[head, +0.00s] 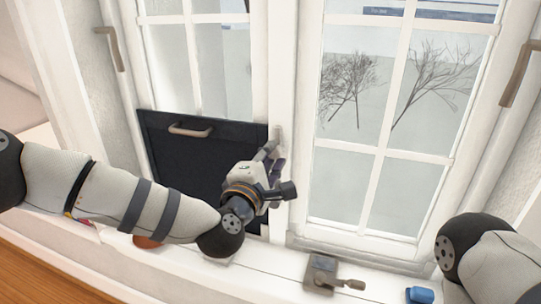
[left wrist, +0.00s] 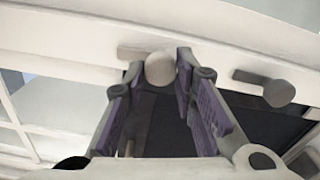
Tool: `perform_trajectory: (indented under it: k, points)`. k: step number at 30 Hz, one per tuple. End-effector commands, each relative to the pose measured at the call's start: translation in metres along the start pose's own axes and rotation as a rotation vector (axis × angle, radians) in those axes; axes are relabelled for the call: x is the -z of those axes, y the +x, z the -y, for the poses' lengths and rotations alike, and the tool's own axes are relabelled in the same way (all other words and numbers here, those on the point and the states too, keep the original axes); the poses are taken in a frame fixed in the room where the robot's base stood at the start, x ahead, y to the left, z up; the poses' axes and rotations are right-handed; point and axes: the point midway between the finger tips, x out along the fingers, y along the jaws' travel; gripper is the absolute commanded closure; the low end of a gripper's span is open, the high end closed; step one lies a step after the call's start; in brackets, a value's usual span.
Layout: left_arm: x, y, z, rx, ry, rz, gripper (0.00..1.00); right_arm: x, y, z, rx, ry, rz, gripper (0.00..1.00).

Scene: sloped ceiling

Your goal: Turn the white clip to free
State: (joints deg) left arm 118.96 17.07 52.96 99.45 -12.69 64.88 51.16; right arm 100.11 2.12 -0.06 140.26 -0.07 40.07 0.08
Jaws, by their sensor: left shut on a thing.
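The clip (left wrist: 160,68) is a pale beige-grey piece with a rounded end on the white frame; it also shows in the head view (head: 276,134) near the upper right corner of the dark panel. My left gripper (head: 274,165) reaches up to it from below. In the left wrist view its two purple-padded fingers (left wrist: 158,75) are shut on the rounded end, one on each side. The clip's back and mounting are partly hidden. My right gripper is out of view; only part of my right arm shows at the lower right.
The dark panel (head: 190,165) with a handle (head: 190,131) stands before the left window. Another rounded peg (left wrist: 279,93) is beside the left fingers. A metal latch block (head: 322,272) and a blue object (head: 420,295) lie on the sill. Window handles flank both sides.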

Motion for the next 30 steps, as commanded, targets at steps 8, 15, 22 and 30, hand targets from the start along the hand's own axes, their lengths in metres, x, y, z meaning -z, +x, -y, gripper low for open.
perform_trajectory:
  k: [8,15,22,30]
  points:
    - [0.0007,0.0,-0.0002,0.0,0.049,-0.002,1.0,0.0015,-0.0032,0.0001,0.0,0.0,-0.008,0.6]
    - [0.001,0.0,0.0005,0.0,0.053,-0.002,1.0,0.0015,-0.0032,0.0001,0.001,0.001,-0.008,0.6]
    - [0.001,0.0,0.0005,0.0,0.053,-0.002,0.61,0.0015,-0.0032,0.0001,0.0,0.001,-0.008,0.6]
    - [0.0005,0.0,0.0002,0.0,0.052,-0.001,0.54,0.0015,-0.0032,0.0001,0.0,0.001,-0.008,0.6]
